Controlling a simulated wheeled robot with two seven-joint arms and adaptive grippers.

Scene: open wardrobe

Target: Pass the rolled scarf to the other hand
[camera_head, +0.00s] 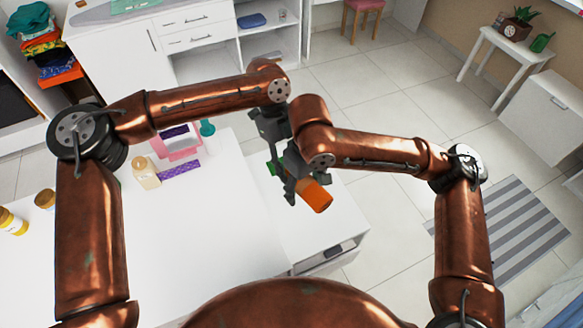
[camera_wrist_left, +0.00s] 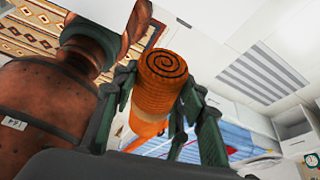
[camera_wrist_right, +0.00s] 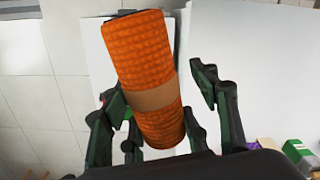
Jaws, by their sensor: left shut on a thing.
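The rolled scarf (camera_head: 316,196) is an orange textured roll with a tan band (camera_wrist_right: 155,99), held tilted in the air over the white furniture. My left gripper (camera_wrist_left: 160,100) is shut on it; in the left wrist view its spiral end (camera_wrist_left: 163,65) points up between the fingers. My right gripper (camera_head: 293,180) is at the roll too. In the right wrist view its fingers are spread on both sides of the roll, with a clear gap on the right side. In the head view the grippers overlap, so the left fingers are mostly hidden.
A white tabletop (camera_head: 215,240) lies below left, with a purple patterned item (camera_head: 179,171), a cream bottle (camera_head: 146,173) and a pink-framed item (camera_head: 180,148). The tiled floor to the right is open, with a striped rug (camera_head: 510,235).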

